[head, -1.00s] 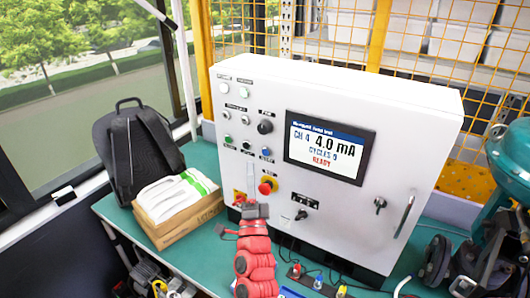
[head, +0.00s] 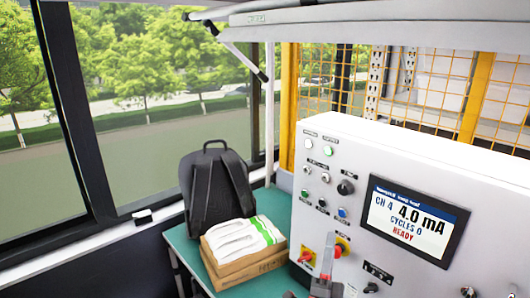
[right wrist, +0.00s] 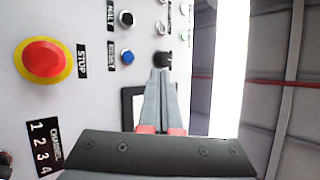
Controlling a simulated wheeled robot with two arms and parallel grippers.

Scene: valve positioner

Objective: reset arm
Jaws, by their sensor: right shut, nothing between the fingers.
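My right gripper (head: 329,246) is in front of the white control cabinet (head: 410,165), just left of the red stop button (head: 339,249) in the head view. In the right wrist view its long grey fingers (right wrist: 161,72) are together with nothing between them. Their tips overlap a black knob (right wrist: 164,58); I cannot tell whether they touch it. The stop button (right wrist: 42,60) is at the left of that view, clear of the fingers. The cabinet screen (head: 413,222) reads CH 4, 4.0 mA, CYCLES 0, READY. My left gripper is out of view.
A cardboard box (head: 243,268) with white gloves (head: 240,236) on it and a black backpack (head: 214,188) stand on the green bench (head: 181,240), left of the cabinet. Windows are behind at left. A yellow mesh fence (head: 445,85) is behind the cabinet.

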